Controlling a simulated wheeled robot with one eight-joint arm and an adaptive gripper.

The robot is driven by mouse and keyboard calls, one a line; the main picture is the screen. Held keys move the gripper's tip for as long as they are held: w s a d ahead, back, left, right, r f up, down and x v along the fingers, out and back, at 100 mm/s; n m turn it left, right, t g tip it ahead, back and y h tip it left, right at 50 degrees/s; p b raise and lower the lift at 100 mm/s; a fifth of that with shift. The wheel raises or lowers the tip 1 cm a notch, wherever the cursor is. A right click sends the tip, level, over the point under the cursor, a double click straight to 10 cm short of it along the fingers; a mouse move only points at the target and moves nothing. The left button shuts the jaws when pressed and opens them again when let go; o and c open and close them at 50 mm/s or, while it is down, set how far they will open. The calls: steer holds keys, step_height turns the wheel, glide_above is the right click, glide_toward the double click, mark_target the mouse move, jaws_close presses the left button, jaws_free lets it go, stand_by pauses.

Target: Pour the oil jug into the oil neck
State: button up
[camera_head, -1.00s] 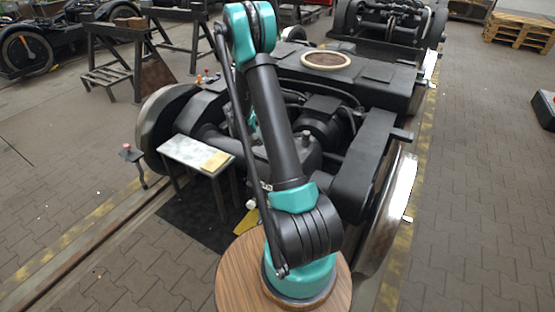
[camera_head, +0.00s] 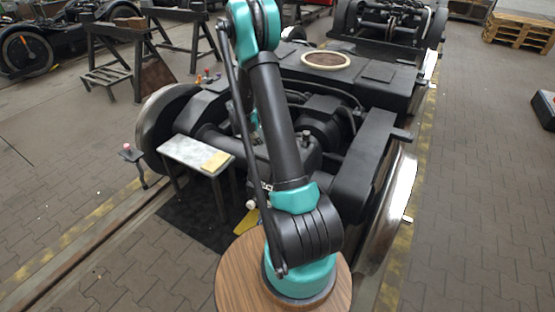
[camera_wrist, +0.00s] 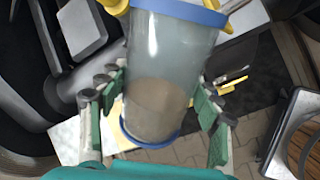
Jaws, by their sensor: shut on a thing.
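The oil jug (camera_wrist: 172,50) is a translucent vessel with blue bands at its top and bottom. Brown oil shows in its lower part in the wrist view, and a yellow part shows at its rim. My gripper (camera_wrist: 155,112) has its green fingers on both sides of the jug and is shut on it. In the head view my arm hides the gripper and the jug. A small upright stub (camera_head: 306,136) stands on the dark bogie housing just right of my arm; I cannot tell whether it is the oil neck.
The black bogie (camera_head: 370,150) with bright wheels fills the middle. A small bench (camera_head: 185,152) with a pale top and a yellowish patch stands left of my arm.

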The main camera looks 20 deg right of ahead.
steer(key=shift+r, duration=0.3)
stand_by(0.5)
steer(key=shift+s+d+r+y, duration=0.1)
steer(key=shift+d+r+y, duration=0.55)
steer(key=shift+y, duration=0.35)
stand_by(1.4)
steer(key=shift+d+r+m+t+y, duration=0.2)
steer(key=shift+r+y, duration=0.15)
steer(key=shift+y, duration=0.15)
steer(key=shift+d+r+m+t+y, duration=0.1)
steer(key=shift+r+m+y, duration=0.15)
steer(key=shift+y, duration=0.25)
stand_by(1.0)
